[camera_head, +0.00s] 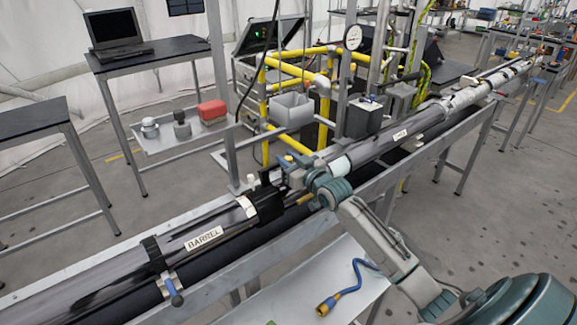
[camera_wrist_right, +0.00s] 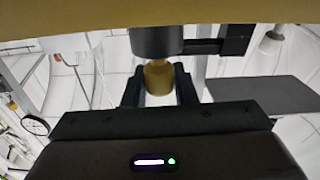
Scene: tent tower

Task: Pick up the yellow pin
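My right gripper (camera_head: 292,174) reaches the tent-side tube at the joint beside the black clamp (camera_head: 266,200). In the right wrist view, the yellow pin (camera_wrist_right: 158,77) is a short brass-coloured cylinder below a dark round part (camera_wrist_right: 157,40). Its end lies between the two black fingers of my right gripper (camera_wrist_right: 159,84). The fingers stand about a pin's width apart; I cannot tell if they press on it. In the head view the pin cannot be made out clearly. My left gripper is not in view.
The long tube labelled BARREL (camera_head: 205,238) lies along a metal rail. A blue cable with a brass end (camera_head: 326,306) lies on a grey shelf below. Yellow pipes (camera_head: 322,105) and a grey box (camera_head: 291,110) stand behind. A laptop table (camera_head: 150,52) is at the back left.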

